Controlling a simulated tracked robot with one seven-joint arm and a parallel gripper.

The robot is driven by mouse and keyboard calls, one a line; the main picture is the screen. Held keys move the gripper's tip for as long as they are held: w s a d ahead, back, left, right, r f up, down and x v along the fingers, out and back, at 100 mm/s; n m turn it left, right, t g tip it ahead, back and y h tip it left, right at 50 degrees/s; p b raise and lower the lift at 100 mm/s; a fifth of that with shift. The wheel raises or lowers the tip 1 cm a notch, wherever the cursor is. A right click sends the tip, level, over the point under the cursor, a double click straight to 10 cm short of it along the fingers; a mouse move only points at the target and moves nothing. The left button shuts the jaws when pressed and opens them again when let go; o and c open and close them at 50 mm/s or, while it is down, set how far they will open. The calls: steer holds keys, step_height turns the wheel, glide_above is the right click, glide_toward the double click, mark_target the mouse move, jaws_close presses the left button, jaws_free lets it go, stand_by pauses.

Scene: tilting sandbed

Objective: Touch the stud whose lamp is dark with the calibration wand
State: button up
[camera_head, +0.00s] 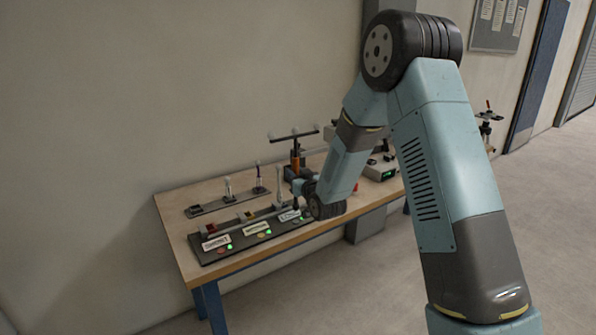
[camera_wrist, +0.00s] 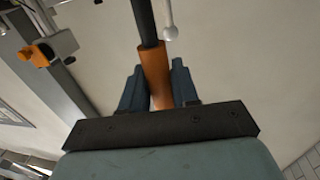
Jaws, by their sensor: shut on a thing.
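My gripper (camera_wrist: 158,85) is shut on the orange handle (camera_wrist: 155,72) of the calibration wand, whose black shaft (camera_wrist: 145,22) runs out of the top of the wrist view. A white ball-tipped rod (camera_wrist: 170,32) shows just right of the shaft; I cannot tell if they touch. A dark panel (camera_head: 237,247) at the front edge carries several labels and small lamps. Green lights show along it, with a reddish spot at left. Which lamp is dark is too small to tell.
The wooden bench (camera_head: 178,229) stands against a plain wall. A rail (camera_head: 206,211) with upright ball-topped posts lies behind the panel. A T-shaped black bar (camera_head: 293,135) rises near my gripper. A grey box with a green display (camera_head: 388,174) stands at right.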

steer(key=shift+s+a+f, duration=0.1)
steer(key=shift+f, duration=2.1)
steer(key=shift+r, duration=0.1)
steer(key=shift+r, duration=2.9)
steer(key=shift+s, duration=0.1)
